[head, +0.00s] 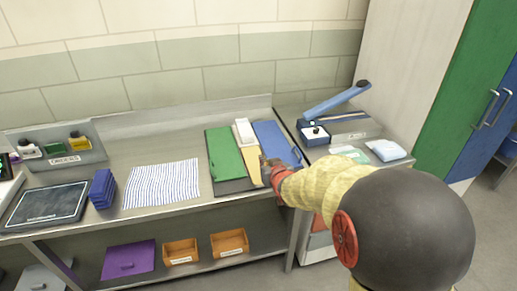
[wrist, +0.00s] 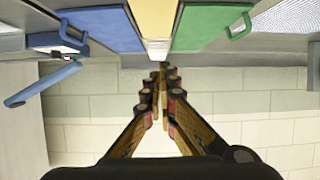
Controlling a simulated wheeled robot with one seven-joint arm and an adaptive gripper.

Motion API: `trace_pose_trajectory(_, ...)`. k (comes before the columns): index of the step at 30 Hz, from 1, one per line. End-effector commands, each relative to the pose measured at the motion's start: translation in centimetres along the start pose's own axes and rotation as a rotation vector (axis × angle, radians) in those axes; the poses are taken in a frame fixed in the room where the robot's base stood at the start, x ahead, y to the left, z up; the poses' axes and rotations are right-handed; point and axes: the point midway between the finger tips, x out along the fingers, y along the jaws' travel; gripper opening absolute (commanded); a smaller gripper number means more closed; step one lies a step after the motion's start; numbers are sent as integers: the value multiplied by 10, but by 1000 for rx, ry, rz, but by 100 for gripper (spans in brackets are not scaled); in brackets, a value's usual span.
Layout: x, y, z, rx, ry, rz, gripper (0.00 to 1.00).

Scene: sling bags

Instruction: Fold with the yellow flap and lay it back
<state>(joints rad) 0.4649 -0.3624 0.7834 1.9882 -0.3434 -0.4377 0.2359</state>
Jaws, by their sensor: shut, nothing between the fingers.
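The yellow flap (head: 253,173) shows as a narrow strip between a green flap (head: 225,152) and a blue flap (head: 277,142) on the steel bench. My gripper (head: 266,164) is by its right side in the head view and hides part of it. In the wrist view the yellow flap (wrist: 155,18) is at the top centre, beyond the fingertips. My gripper (wrist: 161,68) is shut and empty there. I cannot tell whether the fingertips touch the flap. A small white block (head: 244,132) is at the yellow strip's far end.
The green and blue flaps have handles. A striped cloth (head: 162,184), blue stack (head: 103,188) and dark scale (head: 47,204) are to the left. A blue-armed device (head: 335,108) stands right. Orange bins (head: 229,243) are on the shelf below. The wall is close behind the bench.

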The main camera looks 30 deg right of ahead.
Motion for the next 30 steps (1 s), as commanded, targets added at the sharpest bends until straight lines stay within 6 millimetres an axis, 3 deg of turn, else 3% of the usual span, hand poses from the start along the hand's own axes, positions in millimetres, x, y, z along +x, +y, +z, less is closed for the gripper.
trace_pose_trajectory(1,3,2,19,2,-3,1,0)
trace_pose_trajectory(6,8,3,60,2,-2,1,0)
trace_pose_trajectory(12,14,2,91,1,0,0,0)
trace_pose_trajectory(19,18,2,109,0,0,0,0)
trace_pose_trajectory(30,19,2,112,1,0,0,0)
